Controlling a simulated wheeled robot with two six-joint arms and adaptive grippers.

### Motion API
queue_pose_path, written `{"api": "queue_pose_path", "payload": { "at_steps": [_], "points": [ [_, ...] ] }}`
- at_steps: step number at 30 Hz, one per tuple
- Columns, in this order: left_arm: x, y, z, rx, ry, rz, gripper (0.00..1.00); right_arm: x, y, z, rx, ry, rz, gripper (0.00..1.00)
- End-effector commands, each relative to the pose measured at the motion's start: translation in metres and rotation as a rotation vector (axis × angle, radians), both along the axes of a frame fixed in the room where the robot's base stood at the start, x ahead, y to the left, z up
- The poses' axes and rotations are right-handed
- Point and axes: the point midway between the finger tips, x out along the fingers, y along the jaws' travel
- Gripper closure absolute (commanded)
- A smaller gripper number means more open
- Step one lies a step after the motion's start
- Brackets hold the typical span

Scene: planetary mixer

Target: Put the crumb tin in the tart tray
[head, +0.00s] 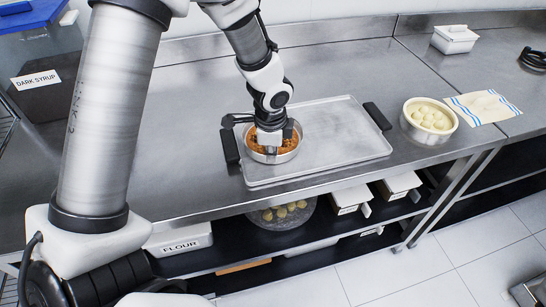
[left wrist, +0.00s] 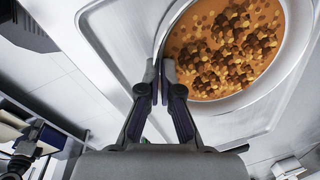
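The crumb tin (head: 293,150) is a round metal tin filled with brown and orange crumbs. It is over the left part of the tart tray (head: 340,135), a flat metal tray with black end handles. My left gripper (head: 270,148) points down at the tin's near side. In the left wrist view, its fingers (left wrist: 160,75) are closed together at the rim of the tin (left wrist: 235,45), pinching its wall. The tin looks level. I cannot tell whether its base touches the tray. I cannot make out my right gripper in either view.
A bowl of pale dough balls (head: 428,120) stands right of the tray, near a striped cloth (head: 484,107). A dark syrup container (head: 45,75) is at the left. The tray's middle and right are bare.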

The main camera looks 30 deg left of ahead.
Motion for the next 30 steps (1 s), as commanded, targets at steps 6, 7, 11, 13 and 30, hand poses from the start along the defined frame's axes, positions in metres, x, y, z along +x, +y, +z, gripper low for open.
{"api": "queue_pose_path", "payload": {
  "at_steps": [6,7,11,13,30],
  "points": [
    [0.000,0.000,0.003,0.000,0.000,0.000,0.70,0.001,0.000,0.003,0.000,-0.003,0.001,0.60],
    [0.000,0.000,0.003,0.000,0.000,0.000,0.69,0.001,0.000,0.003,0.000,-0.003,0.001,0.60],
    [0.000,0.000,0.003,0.000,0.000,0.000,0.69,0.001,0.000,0.003,0.000,-0.002,0.001,0.60],
    [0.000,0.000,0.002,0.000,0.000,0.000,0.69,0.001,0.000,0.003,0.000,-0.002,0.001,0.60],
    [-0.010,-0.006,0.100,0.000,-0.005,0.001,0.69,0.001,0.000,0.014,0.000,-0.002,0.001,0.60]
  ]
}}
